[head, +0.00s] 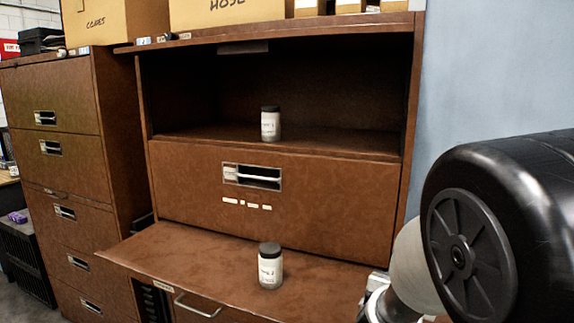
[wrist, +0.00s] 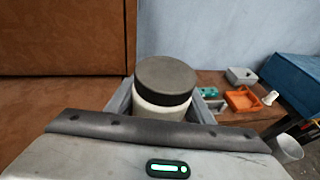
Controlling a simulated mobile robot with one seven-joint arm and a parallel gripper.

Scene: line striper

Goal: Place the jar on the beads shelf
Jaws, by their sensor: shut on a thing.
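A white jar with a dark grey lid (wrist: 166,78) sits between the fingers of my gripper (wrist: 163,100) in the wrist view. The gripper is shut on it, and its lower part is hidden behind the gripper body. In the head view only part of my arm shows at the right, and the held jar cannot be made out. Two similar jars stand upright on the brown cabinet: one inside the open upper compartment (head: 270,126), one on the lower fold-out shelf (head: 270,268). Their labels are too small to read, and I cannot tell which shelf is the beads shelf.
A closed drawer front (head: 300,200) separates the two shelf levels. Free room lies on both sides of each standing jar. Another drawer cabinet (head: 60,150) stands at left. An orange tray (wrist: 242,99) and a blue box (wrist: 295,82) sit right of my gripper.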

